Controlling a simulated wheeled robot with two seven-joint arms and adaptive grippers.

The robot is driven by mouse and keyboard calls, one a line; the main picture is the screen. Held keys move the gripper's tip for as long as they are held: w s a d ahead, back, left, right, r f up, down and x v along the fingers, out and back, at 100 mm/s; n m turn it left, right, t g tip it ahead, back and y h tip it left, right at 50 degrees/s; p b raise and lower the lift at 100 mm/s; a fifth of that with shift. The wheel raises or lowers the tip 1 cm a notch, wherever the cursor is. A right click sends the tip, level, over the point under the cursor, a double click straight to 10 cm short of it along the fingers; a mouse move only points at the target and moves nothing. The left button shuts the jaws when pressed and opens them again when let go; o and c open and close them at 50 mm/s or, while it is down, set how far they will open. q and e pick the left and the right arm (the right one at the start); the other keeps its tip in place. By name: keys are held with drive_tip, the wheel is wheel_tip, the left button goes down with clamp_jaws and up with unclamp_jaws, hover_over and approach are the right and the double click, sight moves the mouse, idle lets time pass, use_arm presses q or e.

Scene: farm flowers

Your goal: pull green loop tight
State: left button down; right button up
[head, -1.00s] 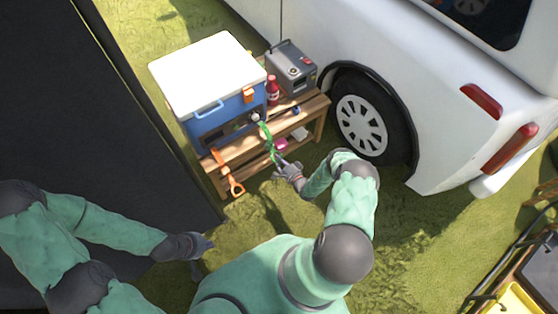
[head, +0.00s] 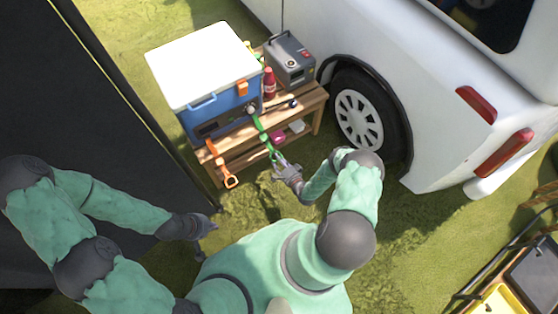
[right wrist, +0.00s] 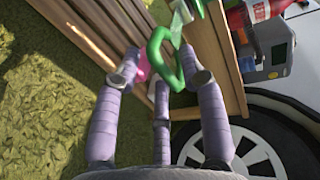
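The green loop (head: 270,147) hangs at the end of a green strap that comes down the front of the blue cooler (head: 222,106) with a white lid. My right gripper (head: 279,162) is at the lower end of the loop. In the right wrist view the green loop (right wrist: 165,55) lies at the tips of my right gripper (right wrist: 158,72), close to the right finger. The fingers stand apart and do not visibly pinch it. My left gripper (head: 203,247) is low at the left, away from the cooler; its fingers are too small to read.
The cooler stands on a wooden bench (head: 313,98) beside a red bottle (head: 269,83) and a grey device (head: 290,60). An orange strap loop (head: 231,181) hangs at the left. A pink item (head: 278,138) sits on the lower shelf. The white vehicle's wheel (head: 358,119) is close on the right.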

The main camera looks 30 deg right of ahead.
drive_tip(key=v, duration=1.2)
idle(0.5)
